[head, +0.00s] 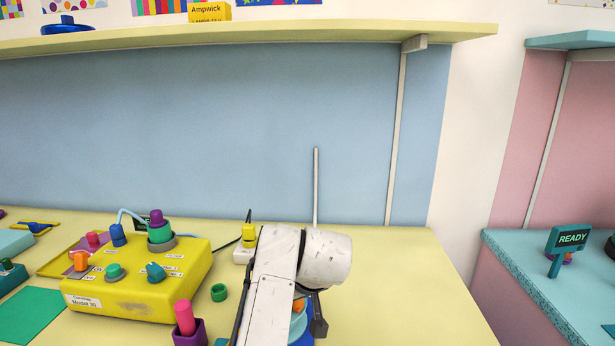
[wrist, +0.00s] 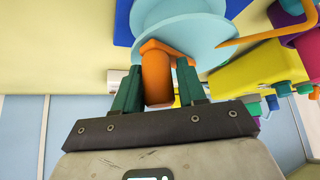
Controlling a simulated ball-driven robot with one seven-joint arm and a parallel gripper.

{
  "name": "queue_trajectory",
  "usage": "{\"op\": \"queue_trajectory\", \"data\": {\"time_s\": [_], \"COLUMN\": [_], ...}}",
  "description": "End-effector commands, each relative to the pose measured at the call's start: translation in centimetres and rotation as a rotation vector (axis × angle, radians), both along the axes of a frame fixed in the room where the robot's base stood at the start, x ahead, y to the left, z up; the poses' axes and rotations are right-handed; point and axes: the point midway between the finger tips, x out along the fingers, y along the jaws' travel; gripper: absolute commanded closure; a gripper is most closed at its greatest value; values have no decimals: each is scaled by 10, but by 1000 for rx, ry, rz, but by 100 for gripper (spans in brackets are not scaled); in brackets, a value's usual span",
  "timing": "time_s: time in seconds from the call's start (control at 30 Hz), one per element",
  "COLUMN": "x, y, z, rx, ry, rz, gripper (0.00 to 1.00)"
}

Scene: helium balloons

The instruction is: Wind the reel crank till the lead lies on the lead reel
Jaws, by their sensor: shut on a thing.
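The lead reel (wrist: 200,32) is light blue with wide round flanges and stands on a blue base (wrist: 123,22) in the wrist view. Its reel crank (wrist: 158,84) is orange, with a round knob between my green fingers. My gripper (wrist: 159,76) is shut on this knob. The orange lead (wrist: 265,39) runs off the reel to the right, towards the coloured parts there; its far end is not clear. In the head view my white arm hides most of the reel; only bits of light blue and orange (head: 298,306) show. My fingers are hidden there.
A yellow box (head: 140,275) with knobs and plugs stands to the left. A purple cup with a pink peg (head: 184,318) and a green ring (head: 219,292) are close to my arm. The yellow bench (head: 420,290) is clear at right.

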Motion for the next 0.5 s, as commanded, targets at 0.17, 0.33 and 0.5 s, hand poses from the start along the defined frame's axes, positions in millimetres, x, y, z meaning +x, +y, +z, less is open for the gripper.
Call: {"op": "queue_trajectory", "data": {"time_s": [0.17, 0.33, 0.5], "x": [4, 5, 9], "y": [-5, -5, -6], "z": [-5, -6, -7], "rx": [0, -1, 0], "ry": [4, 6, 5], "rz": [-4, -3, -3], "gripper": [71, 71, 70]}}
